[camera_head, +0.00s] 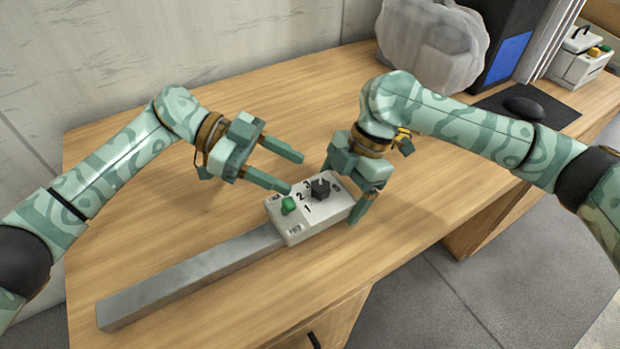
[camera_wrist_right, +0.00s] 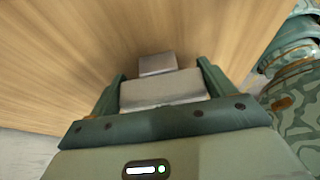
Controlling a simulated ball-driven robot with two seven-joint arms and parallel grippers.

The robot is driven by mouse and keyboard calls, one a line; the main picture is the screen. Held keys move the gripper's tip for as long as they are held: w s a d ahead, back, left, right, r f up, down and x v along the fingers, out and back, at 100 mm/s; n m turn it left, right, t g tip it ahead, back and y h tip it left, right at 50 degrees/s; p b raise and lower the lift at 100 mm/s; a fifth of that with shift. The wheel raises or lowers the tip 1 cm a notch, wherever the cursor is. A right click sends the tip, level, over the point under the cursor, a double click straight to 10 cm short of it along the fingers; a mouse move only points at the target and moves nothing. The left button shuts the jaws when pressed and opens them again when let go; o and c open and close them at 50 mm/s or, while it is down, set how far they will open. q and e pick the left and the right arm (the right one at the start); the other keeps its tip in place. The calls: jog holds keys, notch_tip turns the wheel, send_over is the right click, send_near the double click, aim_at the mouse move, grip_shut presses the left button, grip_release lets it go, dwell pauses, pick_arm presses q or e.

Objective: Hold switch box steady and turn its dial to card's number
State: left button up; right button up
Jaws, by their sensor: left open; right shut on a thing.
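The white switch box (camera_head: 297,232) lies on the table at the end of a long grey metal bar (camera_head: 190,278). Its top bears a black dial (camera_head: 320,188), a green part (camera_head: 289,205) and printed numbers, of which 1, 2 and 3 are legible. My right gripper (camera_head: 342,197) is shut across the box's right end, one finger on each long side. In the right wrist view the pale box (camera_wrist_right: 160,92) sits between its fingers. My left gripper (camera_head: 295,172) is open and empty, left of the dial, apart from it. I cannot make out a number card or the dial's exact setting.
A translucent grey bag-like object (camera_head: 432,45), a dark box with a blue panel (camera_head: 510,55), a black mouse (camera_head: 524,108) on a mat and a white container (camera_head: 578,68) stand at the back right.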

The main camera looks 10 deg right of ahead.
aim_at(314, 182)
pick_arm(q)
jog(key=x, duration=0.5)
jog(key=shift+d, duration=0.15)
jog(key=c, duration=1)
jog(key=shift+o, duration=0.2)
jog(key=shift+w+d+m+g+y, duration=0.15)
jog(key=shift+m+g+y, duration=0.35)
jog(key=shift+m+g, duration=0.3)
jog(key=o, duration=1)
jog(key=shift+c, duration=0.2)
pick_arm(e)
jog(key=shift+r, duration=0.1)
pick_arm(q)
jog(key=v, duration=1.2)
